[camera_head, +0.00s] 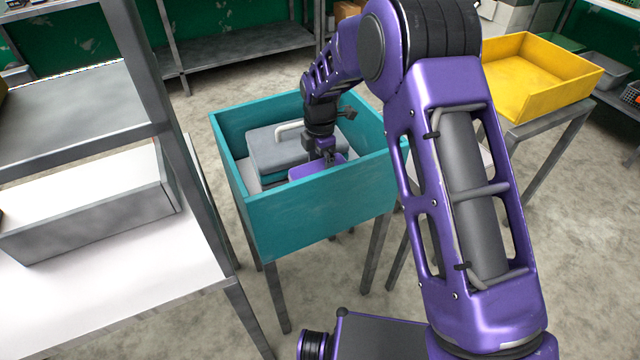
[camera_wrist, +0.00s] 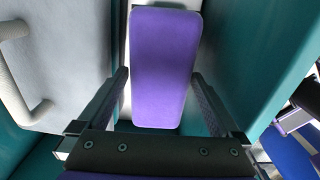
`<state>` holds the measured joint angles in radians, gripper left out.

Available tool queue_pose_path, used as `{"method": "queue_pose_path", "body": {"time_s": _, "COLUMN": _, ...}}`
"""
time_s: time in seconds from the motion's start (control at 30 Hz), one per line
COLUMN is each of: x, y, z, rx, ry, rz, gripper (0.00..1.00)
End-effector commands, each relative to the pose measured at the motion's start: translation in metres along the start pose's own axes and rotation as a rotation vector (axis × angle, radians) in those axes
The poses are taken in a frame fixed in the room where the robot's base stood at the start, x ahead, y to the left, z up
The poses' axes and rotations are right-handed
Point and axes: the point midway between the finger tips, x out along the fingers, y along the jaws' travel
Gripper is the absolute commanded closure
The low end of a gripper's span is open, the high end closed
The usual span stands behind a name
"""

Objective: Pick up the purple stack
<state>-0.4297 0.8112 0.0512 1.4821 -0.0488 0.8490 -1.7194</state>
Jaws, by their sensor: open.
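The purple stack (camera_wrist: 164,65) lies inside the teal box (camera_head: 318,222). Its flat purple top also shows in the head view (camera_head: 316,170), partly hidden behind the box's front wall and my gripper. My gripper (camera_wrist: 163,92) points down into the box. Its two fingers are open, one on each side of the near part of the purple stack. In the wrist view a gap shows beside the left finger; I cannot tell if the right finger touches.
A grey case (camera_head: 270,150) with a pale handle (camera_head: 288,129) sits beside the purple stack in the box. The teal box wall (camera_wrist: 262,60) is close on the right in the wrist view. A yellow tray (camera_head: 520,85) stands on a stand at the right.

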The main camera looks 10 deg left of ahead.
Motion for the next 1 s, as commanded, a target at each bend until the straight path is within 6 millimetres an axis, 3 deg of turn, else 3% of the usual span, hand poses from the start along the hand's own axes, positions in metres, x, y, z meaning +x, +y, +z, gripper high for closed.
{"method": "queue_pose_path", "body": {"time_s": 0.07, "x": 0.000, "y": 0.000, "z": 0.000, "rx": 0.000, "ry": 0.000, "rz": 0.000, "gripper": 0.04}}
{"method": "queue_pose_path", "body": {"time_s": 0.6, "x": -0.001, "y": 0.000, "z": 0.000, "rx": -0.001, "ry": 0.000, "rz": 0.000, "gripper": 1.00}}
{"method": "queue_pose_path", "body": {"time_s": 0.87, "x": -0.002, "y": 0.001, "z": 0.000, "rx": -0.001, "ry": -0.001, "rz": 0.001, "gripper": 1.00}}
{"method": "queue_pose_path", "body": {"time_s": 1.0, "x": -0.013, "y": 0.001, "z": 0.000, "rx": -0.001, "ry": -0.001, "rz": 0.003, "gripper": 1.00}}
